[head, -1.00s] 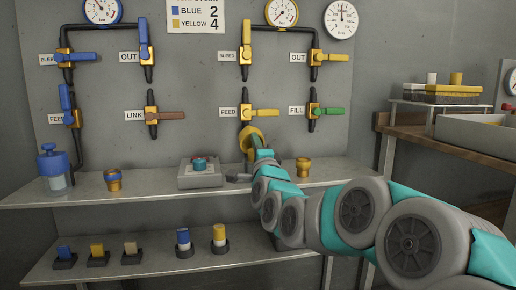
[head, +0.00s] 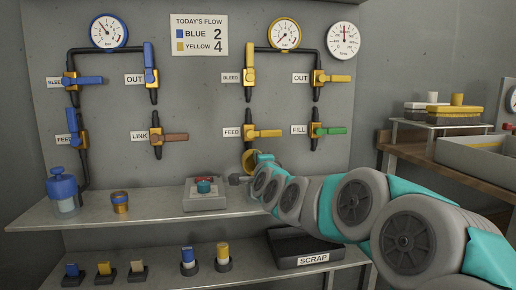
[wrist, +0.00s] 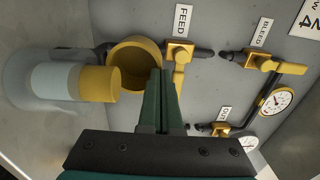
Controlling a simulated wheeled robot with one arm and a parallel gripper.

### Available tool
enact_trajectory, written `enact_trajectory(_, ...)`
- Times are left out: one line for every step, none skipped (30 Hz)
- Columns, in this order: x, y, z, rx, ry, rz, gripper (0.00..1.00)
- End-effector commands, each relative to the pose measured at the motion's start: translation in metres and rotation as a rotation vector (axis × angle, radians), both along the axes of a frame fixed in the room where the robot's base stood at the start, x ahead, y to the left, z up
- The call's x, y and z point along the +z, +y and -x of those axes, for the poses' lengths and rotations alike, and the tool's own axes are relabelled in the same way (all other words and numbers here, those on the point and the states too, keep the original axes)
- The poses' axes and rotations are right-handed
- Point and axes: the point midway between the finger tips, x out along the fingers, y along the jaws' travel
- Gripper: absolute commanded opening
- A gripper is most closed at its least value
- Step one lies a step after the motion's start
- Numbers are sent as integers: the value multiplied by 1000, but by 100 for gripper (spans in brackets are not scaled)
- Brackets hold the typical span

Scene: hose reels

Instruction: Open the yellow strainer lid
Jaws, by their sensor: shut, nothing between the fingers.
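The yellow strainer lid (head: 249,160) shows as a raised hollow yellow cup under the yellow FEED valve in the head view. In the wrist view the lid (wrist: 124,48) stands tilted up, its open inside facing the strainer side. The strainer's clear body (wrist: 22,82) with a pale and yellow insert (wrist: 98,84) lies left of it there, its top uncovered. My gripper (wrist: 158,73) is shut and empty, fingertips beside the lid's rim; I cannot tell whether they touch. My arm hides the strainer body in the head view.
The yellow FEED valve (head: 262,133) is close beyond the lid. A grey box with a red and teal knob (head: 204,187) and a blue-banded brass cup (head: 120,203) stand on the upper shelf (head: 155,209). A SCRAP tray (head: 290,241) is below.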

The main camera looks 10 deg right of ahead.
Motion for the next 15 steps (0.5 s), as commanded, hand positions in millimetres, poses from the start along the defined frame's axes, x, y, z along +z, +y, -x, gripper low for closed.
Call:
enact_trajectory(10,-1,-3,-2,25,1,0)
enact_trajectory(11,-1,-4,-2,39,0,0)
enact_trajectory(10,-1,-5,-1,58,0,0)
enact_trajectory(10,0,-6,0,72,0,0)
enact_trajectory(9,0,-6,0,84,0,0)
enact_trajectory(9,0,-7,1,96,1,0)
enact_trajectory(8,0,-7,0,104,0,0)
enact_trajectory(8,0,-8,0,110,-1,0)
enact_trajectory(7,0,-8,1,116,-1,0)
enact_trajectory(7,0,-8,1,120,-1,0)
enact_trajectory(6,0,-9,1,123,-1,0)
enact_trajectory(5,0,-9,2,125,-1,0)
enact_trajectory(5,1,-9,2,126,-1,0)
enact_trajectory(4,1,-9,2,126,-1,0)
enact_trajectory(4,1,-9,2,126,-1,0)
